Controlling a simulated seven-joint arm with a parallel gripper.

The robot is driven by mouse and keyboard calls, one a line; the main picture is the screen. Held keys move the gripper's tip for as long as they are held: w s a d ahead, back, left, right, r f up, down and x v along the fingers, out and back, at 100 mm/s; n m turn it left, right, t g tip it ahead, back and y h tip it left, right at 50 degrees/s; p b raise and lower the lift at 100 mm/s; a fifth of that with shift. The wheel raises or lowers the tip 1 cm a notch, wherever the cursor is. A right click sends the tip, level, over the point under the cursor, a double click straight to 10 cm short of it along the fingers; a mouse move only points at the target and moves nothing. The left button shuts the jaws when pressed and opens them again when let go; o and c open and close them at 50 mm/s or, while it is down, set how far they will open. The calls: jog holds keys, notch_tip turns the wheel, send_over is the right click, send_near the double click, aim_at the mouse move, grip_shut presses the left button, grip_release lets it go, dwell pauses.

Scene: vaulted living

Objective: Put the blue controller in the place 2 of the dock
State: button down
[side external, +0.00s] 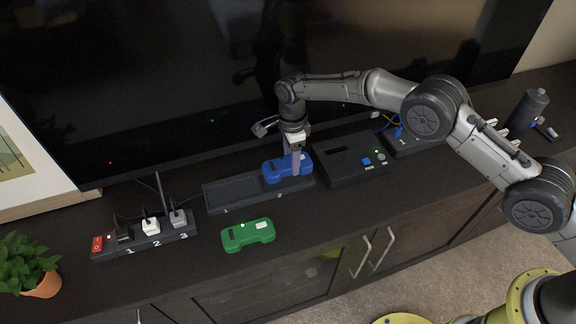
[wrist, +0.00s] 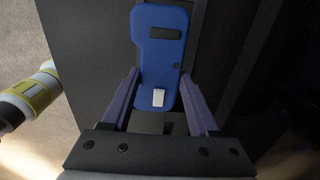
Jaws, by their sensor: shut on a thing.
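The blue controller (side external: 274,170) is held by my gripper (side external: 295,165) over the right part of the dark dock (side external: 216,208). In the side view I cannot tell whether it rests in the dock or hangs just above it. In the wrist view the blue controller (wrist: 158,60) lies between the two fingers of my gripper (wrist: 160,88), its pale patch toward the palm. The dock's left recess is empty. The dock's place marks are too small to read, and part of its right side is hidden by the controller and fingers.
A green controller (side external: 248,235) lies in front of the dock. A power strip (side external: 140,243) with plugs stands at left, near a potted plant (side external: 30,270). A black box with a blue button (side external: 345,165) stands right of the dock. The large TV screen (side external: 150,90) rises behind.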

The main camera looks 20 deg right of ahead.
aim_at(288, 167)
jog(key=shift+w+a+f, duration=0.25)
jog(key=shift+w+f, duration=0.25)
jog(key=shift+f, duration=1.65)
jog(key=shift+f, duration=0.1)
jog(key=shift+c, duration=0.7)
grip_release()
jog(key=shift+f, duration=0.1)
notch_tip(288, 167, up, 12)
jog(key=shift+r, duration=0.2)
